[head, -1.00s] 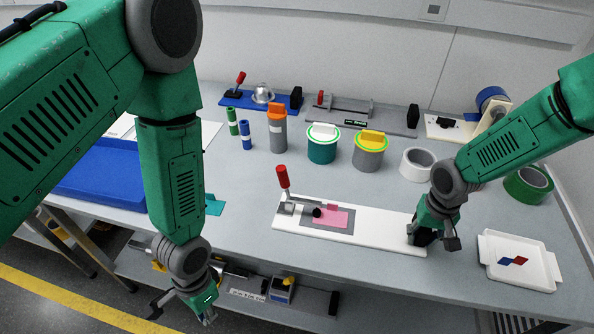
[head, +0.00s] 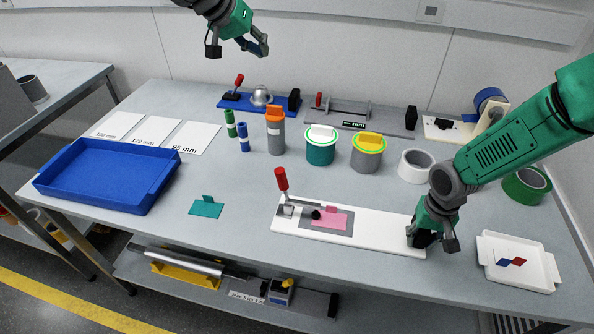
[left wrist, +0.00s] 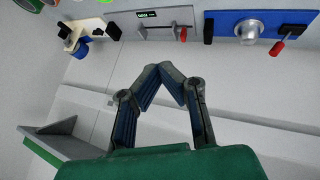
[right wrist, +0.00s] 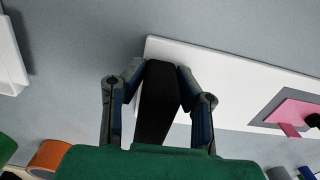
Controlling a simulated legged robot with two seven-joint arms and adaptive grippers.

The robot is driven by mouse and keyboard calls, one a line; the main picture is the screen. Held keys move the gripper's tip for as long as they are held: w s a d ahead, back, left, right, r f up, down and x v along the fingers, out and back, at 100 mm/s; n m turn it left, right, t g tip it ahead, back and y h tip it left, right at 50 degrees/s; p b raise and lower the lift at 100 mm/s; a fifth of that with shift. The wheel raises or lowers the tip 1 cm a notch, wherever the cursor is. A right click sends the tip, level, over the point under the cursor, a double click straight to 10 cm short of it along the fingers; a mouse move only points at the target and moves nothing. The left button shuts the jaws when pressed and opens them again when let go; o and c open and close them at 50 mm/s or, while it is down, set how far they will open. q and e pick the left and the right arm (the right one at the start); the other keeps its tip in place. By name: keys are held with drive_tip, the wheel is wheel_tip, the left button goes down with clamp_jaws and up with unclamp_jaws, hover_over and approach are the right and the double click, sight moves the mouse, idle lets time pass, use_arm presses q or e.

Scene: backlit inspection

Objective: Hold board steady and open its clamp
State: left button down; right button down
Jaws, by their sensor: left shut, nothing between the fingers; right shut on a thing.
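The white board (head: 380,232) lies along the front of the table, with a grey patch and a pink piece (head: 334,220) on it. Its clamp has a red handle (head: 281,179) that stands nearly upright at the left end. The clamp's arm lies low, with its black tip (head: 315,214) over the pink piece. My right gripper (head: 424,236) is shut on the black grip block (right wrist: 158,100) at the board's right end. My left gripper (head: 237,50) is raised high at the back, far from the board. Its fingertips meet, empty, in the left wrist view (left wrist: 165,72).
A white tray (head: 488,272) stands right of the board. A blue tray (head: 60,182) and a teal piece (head: 206,208) lie to the left. Canisters (head: 320,150), tape rolls (head: 416,166) and fixtures (head: 258,103) stand behind. The table left of the clamp is mostly clear.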

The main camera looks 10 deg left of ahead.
drive_tip(key=shift+d, duration=0.1)
use_arm(q)
drive_tip(key=w+d+r+m+h, duration=0.1)
drive_tip(key=d+r+m, duration=0.1)
drive_tip(key=d+r, duration=0.45)
drive_tip(key=s+d+f+m+g+y, duration=0.2)
drive_tip(key=s+d+f+m+g, duration=0.1)
drive_tip(key=s+d+f+m, duration=0.35)
drive_tip(key=s+d+f+m+g+y, duration=0.45)
drive_tip(key=s+f+m, duration=0.25)
drive_tip(key=s+f, duration=0.25)
use_arm(e)
drive_tip(key=shift+d, duration=0.15)
use_arm(q)
drive_tip(key=shift+t, duration=0.25)
drive_tip(key=a+f, duration=0.1)
drive_tip(key=f, duration=0.2)
drive_tip(key=s+a+f, duration=0.1)
drive_tip(key=a+f, duration=0.1)
drive_tip(key=f, duration=0.2)
drive_tip(key=a+f, duration=0.1)
drive_tip(key=f, duration=0.2)
drive_tip(key=shift+s+a+f, duration=0.2)
drive_tip(key=shift+s+a, duration=0.15)
drive_tip(key=shift+a, duration=0.05)
drive_tip(key=shift+a+h, duration=0.7)
drive_tip(key=shift+h, duration=0.05)
drive_tip(key=shift+a, duration=0.1)
